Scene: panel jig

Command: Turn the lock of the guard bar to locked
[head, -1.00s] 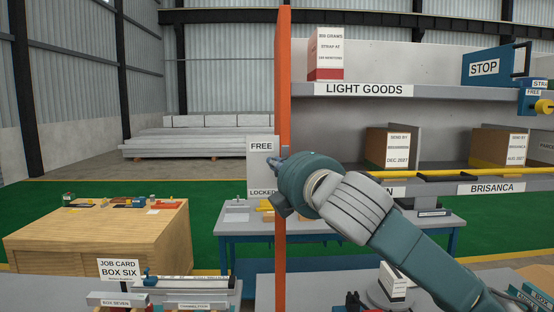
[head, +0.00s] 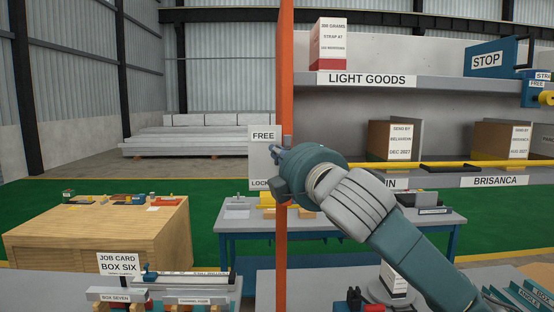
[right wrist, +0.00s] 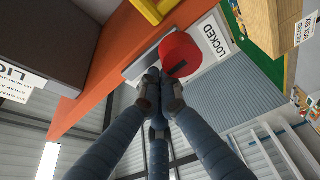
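In the head view a pale lock plate (head: 262,157) stands beside the orange upright, with FREE at its top and LOCKED, partly covered, at its bottom. My right gripper (head: 277,170) is at the plate's right edge, in front of the upright. In the right wrist view a red round knob (right wrist: 182,52) with a dark mark is just beyond the fingertips (right wrist: 158,88), near the LOCKED label (right wrist: 210,40). The fingers are drawn together. The knob is not clearly between them, and contact cannot be told. A yellow bar (head: 430,168) runs level to the right. My left gripper is out of view.
The orange upright (head: 286,70) stands close to my right gripper. Shelves with boxes (head: 505,142) are on the right. A grey-topped table (head: 340,222) and a wooden bench (head: 120,230) stand behind. Trays of parts are at the front left.

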